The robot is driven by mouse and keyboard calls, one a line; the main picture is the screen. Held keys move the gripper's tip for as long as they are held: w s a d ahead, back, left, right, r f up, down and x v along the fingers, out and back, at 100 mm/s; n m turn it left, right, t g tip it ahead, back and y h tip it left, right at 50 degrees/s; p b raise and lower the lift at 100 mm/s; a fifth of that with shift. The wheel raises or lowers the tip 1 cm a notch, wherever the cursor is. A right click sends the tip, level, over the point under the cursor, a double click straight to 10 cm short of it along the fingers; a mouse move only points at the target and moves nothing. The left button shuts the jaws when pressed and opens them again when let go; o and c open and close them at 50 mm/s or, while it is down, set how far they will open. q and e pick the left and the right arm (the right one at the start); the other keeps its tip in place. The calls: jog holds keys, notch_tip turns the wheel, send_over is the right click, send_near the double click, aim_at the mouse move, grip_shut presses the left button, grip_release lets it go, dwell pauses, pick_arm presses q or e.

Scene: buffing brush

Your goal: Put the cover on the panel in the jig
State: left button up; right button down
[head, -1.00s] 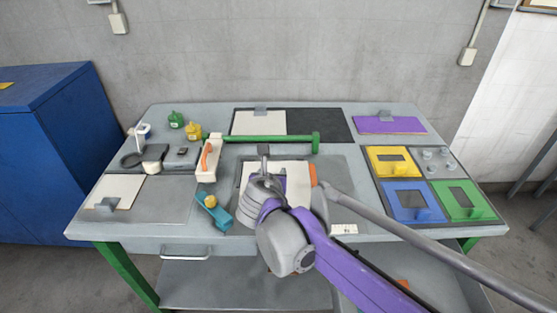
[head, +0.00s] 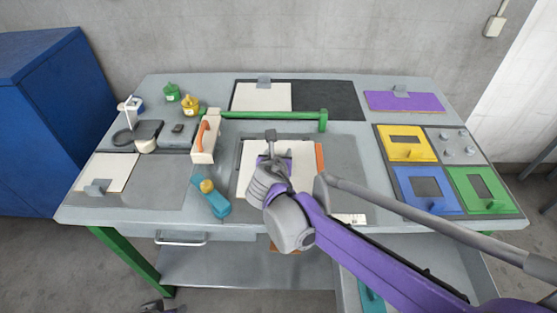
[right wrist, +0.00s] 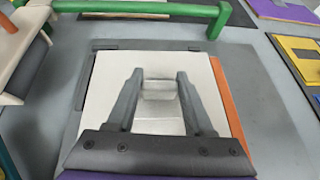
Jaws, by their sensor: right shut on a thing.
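A white plate (head: 302,160) lies in or just over the grey jig (head: 345,168) at the middle of the bench; an orange strip (head: 320,157) runs along its right side. My right gripper (head: 270,136) is over the plate. In the right wrist view its two dark fingers (right wrist: 158,88) are closed about a grey block (right wrist: 158,92) above the white plate (right wrist: 108,90). I cannot tell whether cover and panel are two separate layers here.
A green bar (head: 270,115) runs behind the jig. Yellow (head: 405,143), blue (head: 427,190) and green (head: 480,190) plates lie at right. A purple plate (head: 385,100) lies at the back right.

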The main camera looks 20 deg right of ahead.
jog(key=shift+f, duration=1.35)
jog(key=shift+f+b, duration=0.15)
jog(key=shift+b, duration=0.15)
jog(key=shift+c, duration=1.4)
grip_release()
jog(key=shift+r, duration=0.25)
jog(key=p+v, duration=0.2)
jog(key=v, duration=1)
